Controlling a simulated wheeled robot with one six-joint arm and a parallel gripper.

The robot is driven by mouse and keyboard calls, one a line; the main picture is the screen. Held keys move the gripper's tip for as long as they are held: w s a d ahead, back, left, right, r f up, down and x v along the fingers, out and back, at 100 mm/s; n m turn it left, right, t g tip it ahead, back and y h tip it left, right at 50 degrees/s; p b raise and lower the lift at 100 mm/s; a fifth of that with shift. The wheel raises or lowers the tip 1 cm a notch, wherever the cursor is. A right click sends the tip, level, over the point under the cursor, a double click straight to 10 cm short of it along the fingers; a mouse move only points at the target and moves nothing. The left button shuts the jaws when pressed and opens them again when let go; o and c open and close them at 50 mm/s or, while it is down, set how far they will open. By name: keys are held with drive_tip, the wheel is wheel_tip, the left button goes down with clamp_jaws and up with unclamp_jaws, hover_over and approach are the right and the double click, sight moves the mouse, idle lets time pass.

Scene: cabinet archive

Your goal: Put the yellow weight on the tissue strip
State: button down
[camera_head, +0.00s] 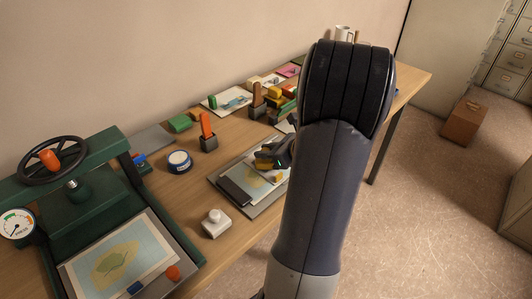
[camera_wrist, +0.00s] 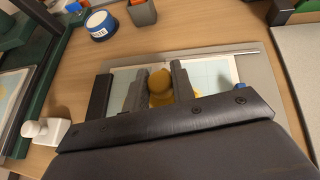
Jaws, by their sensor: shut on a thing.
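My gripper (camera_wrist: 160,75) is shut on the yellow weight (camera_wrist: 160,88), which shows between its two fingers in the wrist view. The weight is over a pale map sheet (camera_wrist: 212,70) on a grey board (camera_wrist: 249,60). I cannot tell whether its base touches the sheet. In the head view my gripper (camera_head: 273,157) is over the same sheet, partly hidden by my arm. I cannot clearly pick out the tissue strip; part of the sheet is hidden by my gripper.
A dark bar (camera_head: 234,190) lies on the board's left side. A white knobbed block (camera_head: 216,222), a round blue-and-white tin (camera_head: 179,161) and a grey holder (camera_head: 208,143) stand nearby. A green press (camera_head: 90,210) is at left. Bare wood shows left of the board.

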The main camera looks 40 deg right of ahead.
drive_tip(key=shift+f, duration=0.2)
drive_tip(key=shift+f, duration=0.2)
drive_tip(key=c, duration=1.2)
unclamp_jaws()
drive_tip(key=shift+r, duration=0.25)
drive_tip(key=v, duration=1.2)
drive_tip(key=shift+s, duration=0.1)
